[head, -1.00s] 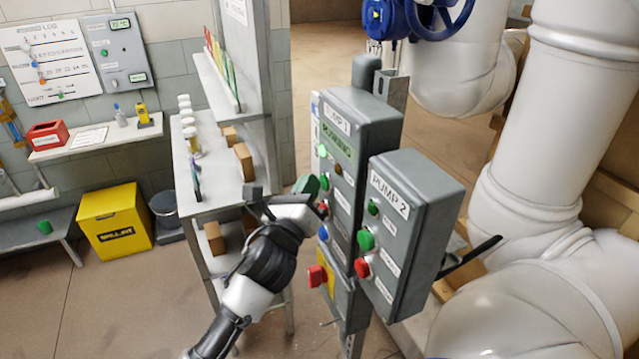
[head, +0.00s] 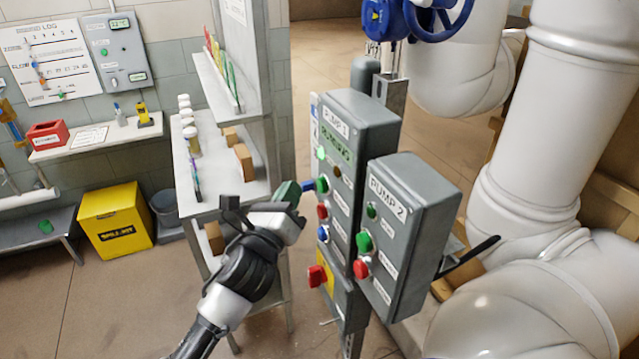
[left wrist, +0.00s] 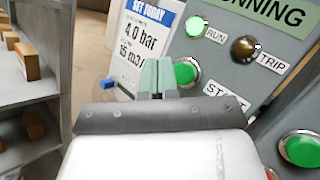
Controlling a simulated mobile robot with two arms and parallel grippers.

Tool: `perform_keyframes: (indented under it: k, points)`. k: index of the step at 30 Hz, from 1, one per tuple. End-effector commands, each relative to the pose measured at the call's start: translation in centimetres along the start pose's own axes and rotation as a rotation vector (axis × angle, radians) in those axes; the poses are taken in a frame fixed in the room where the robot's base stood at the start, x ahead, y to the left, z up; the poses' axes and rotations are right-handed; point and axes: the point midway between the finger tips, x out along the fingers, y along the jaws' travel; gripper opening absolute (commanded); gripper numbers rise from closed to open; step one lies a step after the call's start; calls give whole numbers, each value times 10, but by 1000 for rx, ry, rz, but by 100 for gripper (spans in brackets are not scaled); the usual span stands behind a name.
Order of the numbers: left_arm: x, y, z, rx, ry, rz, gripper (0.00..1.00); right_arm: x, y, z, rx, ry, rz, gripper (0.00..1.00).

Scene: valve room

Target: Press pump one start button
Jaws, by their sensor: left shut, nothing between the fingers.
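The grey PUMP 1 box (head: 352,125) stands on a post, with a green RUNNING display (head: 337,146). Its run lamp is lit green beside a dark amber trip lamp, both clear in the left wrist view. The green start button (head: 321,184) is below them; it also shows in the left wrist view (left wrist: 186,72), just right of my fingertips. My left gripper (head: 292,192) is shut and empty, its green fingertips left of the button with a small gap. A red button (head: 321,211) is below the start button. My right gripper is out of view.
The PUMP 2 box (head: 412,205) juts out close on the right, with its own green (head: 364,241) and red buttons. A red switch on yellow (head: 317,275) is below. Shelving (head: 205,205) stands left behind my gripper; large white pipes (head: 560,120) fill the right.

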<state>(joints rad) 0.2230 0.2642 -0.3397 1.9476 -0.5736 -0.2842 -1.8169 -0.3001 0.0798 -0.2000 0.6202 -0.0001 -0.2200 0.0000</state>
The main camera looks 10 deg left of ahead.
Motion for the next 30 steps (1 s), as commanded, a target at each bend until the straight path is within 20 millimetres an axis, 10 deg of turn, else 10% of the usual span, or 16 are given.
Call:
perform_keyframes:
  k: [30]
  points:
    - [-22,17,12,-10,6,4,0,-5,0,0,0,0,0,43]
